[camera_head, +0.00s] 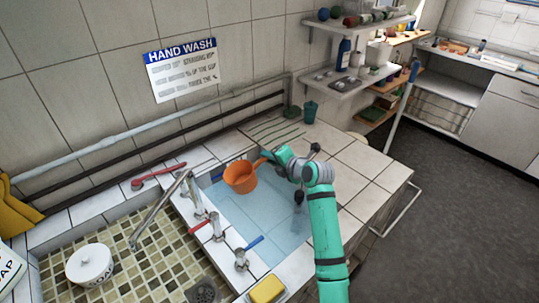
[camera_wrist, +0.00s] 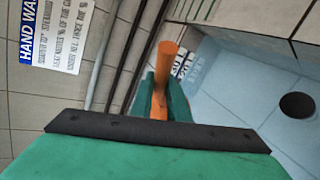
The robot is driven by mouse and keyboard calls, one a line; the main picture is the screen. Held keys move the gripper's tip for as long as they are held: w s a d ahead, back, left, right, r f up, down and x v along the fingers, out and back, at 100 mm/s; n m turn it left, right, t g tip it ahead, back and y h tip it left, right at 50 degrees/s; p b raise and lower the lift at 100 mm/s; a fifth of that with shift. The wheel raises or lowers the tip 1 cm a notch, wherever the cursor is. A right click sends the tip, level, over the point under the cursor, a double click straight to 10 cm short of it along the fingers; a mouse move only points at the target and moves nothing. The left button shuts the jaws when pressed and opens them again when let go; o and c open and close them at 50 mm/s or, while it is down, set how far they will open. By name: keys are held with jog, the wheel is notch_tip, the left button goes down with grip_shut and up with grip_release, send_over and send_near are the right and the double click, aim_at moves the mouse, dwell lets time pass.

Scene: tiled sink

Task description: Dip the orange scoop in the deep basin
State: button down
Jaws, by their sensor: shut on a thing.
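The orange scoop (camera_head: 240,179) is at the back left of the deep basin (camera_head: 262,220), which looks filled with pale blue water. Its cup appears roughly upright, near the basin's back corner; I cannot tell whether its bottom touches the water. My gripper (camera_head: 266,158) is shut on the scoop's handle, to the right of the cup. In the wrist view the orange handle (camera_wrist: 166,58) runs between the two green fingers (camera_wrist: 162,98). The cup is mostly out of that view. The basin (camera_wrist: 235,85) shows there at the right, with a dark round spot (camera_wrist: 297,105).
Taps with red and blue levers (camera_head: 240,258) line the basin's left edge. A long spout (camera_head: 160,208) reaches over the checkered shallow basin, where a white soap pot (camera_head: 90,265) stands. A yellow sponge (camera_head: 267,290) lies in front. Tiled counter (camera_head: 365,160) at the right is clear.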

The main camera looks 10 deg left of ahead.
notch_tip(320, 180, down, 20)
jog(key=shift+f, duration=0.15)
dwell(1.2)
jog(key=shift+s, duration=0.1)
dwell(0.7)
dwell(1.2)
dwell(0.5)
